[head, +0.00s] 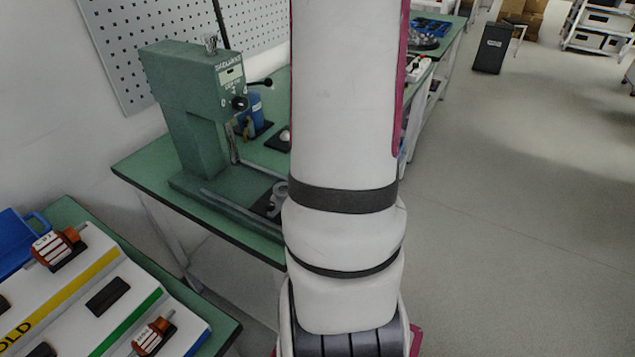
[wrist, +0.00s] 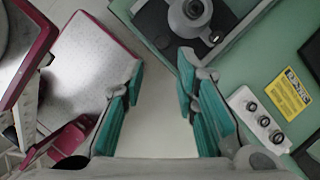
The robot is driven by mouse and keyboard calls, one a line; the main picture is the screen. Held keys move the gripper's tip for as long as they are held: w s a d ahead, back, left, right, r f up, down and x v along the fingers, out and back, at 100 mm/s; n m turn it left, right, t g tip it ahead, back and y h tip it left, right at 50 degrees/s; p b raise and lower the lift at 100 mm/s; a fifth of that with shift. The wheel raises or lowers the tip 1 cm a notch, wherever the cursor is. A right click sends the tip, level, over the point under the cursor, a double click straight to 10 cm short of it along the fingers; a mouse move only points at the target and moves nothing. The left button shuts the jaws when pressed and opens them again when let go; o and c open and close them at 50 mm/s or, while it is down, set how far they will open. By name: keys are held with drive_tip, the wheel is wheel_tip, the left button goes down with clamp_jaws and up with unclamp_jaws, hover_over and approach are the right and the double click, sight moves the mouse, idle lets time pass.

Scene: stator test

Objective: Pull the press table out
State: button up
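The green press (head: 195,110) stands on the green bench at left centre in the head view. Its press table is a dark plate (head: 264,204) low on the press, with a grey round fixture (head: 279,194) on it, partly hidden by my arm. In the wrist view the dark plate (wrist: 158,28) and the round fixture (wrist: 190,14) show at the top, cut off by the frame. My gripper (wrist: 158,80) is open and empty, its teal fingers apart. The plate lies ahead of the fingertips, and I see no contact. In the head view my gripper is hidden behind my arm.
A white panel with several round knobs (wrist: 260,120) and a yellow label (wrist: 288,94) lie right of my gripper. A second bench with a sorting board (head: 130,275) and orange parts is at lower left.

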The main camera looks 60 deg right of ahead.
drive_tip(key=shift+v, duration=1.1)
drive_tip(key=w+a+r+n+p, duration=0.1)
drive_tip(key=w+a+r+n, duration=0.3)
drive_tip(key=a+n, duration=0.25)
drive_tip(key=w+a+r+n, duration=0.3)
drive_tip(key=a+r+n, duration=0.15)
drive_tip(key=a, duration=0.35)
drive_tip(key=s+a+r+n+h+p, duration=0.1)
drive_tip(key=s+a+r+n, duration=0.1)
drive_tip(key=a+n, duration=0.6)
drive_tip(key=s+a+r+n+t+h, duration=0.1)
drive_tip(key=s+a+r+n+h, duration=0.1)
drive_tip(key=a+n, duration=0.6)
drive_tip(key=shift+s+a+r+n+p, duration=0.35)
drive_tip(key=shift+s+a+r, duration=0.2)
drive_tip(key=shift+r, duration=0.1)
